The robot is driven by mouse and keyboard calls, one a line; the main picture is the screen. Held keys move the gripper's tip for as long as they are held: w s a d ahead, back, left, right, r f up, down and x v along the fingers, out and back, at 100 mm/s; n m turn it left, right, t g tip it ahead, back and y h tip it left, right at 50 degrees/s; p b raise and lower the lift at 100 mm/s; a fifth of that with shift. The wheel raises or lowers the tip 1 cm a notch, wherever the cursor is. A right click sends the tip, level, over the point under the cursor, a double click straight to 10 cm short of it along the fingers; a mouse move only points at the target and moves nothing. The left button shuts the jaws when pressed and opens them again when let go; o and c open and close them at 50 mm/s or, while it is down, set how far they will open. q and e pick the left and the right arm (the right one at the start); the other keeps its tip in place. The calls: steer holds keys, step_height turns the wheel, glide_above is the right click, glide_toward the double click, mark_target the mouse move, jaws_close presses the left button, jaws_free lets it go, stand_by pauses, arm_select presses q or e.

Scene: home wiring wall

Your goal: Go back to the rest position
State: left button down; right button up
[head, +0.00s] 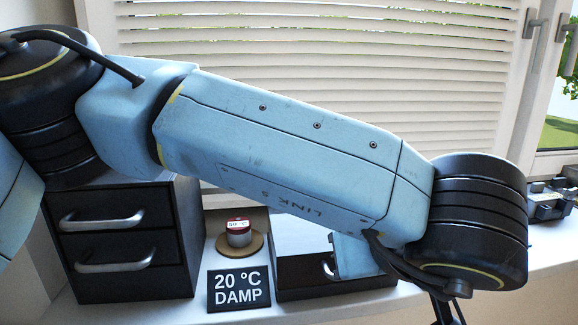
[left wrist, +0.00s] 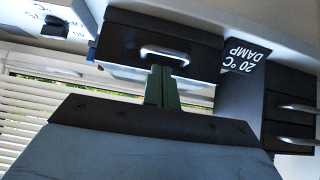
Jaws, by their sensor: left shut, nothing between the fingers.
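My left arm crosses the head view from upper left to lower right and hides much of the middle. My left gripper (left wrist: 162,84) shows in the left wrist view, its two dark green fingers together with nothing between them. Its fingertips appear in front of the black drawer box (left wrist: 190,45) with a silver handle; I cannot tell whether they touch it. In the head view the fingers cannot be made out, as the arm ends near the lower right edge. My right gripper is in neither view.
A black two-drawer cabinet (head: 122,245) stands at left on the white sill. A red-topped round item (head: 238,232) and a "20 °C DAMP" sign (head: 239,291) stand beside it. A low black drawer box (head: 305,270) is partly behind my arm. Window blinds (head: 330,50) are behind. A black device (head: 548,203) is at right.

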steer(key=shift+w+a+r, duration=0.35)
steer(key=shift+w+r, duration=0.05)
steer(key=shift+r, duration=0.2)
